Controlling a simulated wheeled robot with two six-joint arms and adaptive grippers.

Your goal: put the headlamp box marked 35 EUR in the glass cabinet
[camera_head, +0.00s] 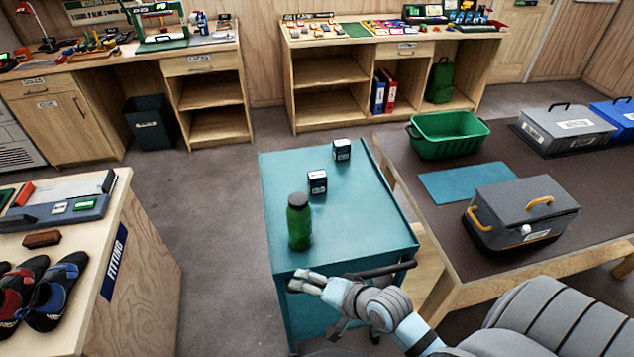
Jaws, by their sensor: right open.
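Two small dark boxes with white labels stand on the teal cart (350,218): one nearer box (317,182) near the middle and one farther box (341,149) at the back right. Their labels are too small to read, so I cannot tell which is marked 35 EUR. My right gripper (298,284) is open and empty at the cart's front edge, below the green bottle and apart from both boxes. My left gripper is not in view. I see no glass cabinet in this view.
A green bottle (299,222) stands upright on the cart between my right gripper and the boxes. A cart handle (388,268) is beside my right arm. To the right, a brown table (420,208) holds a green basket (448,134) and a grey case (521,212). Floor is clear left of the cart.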

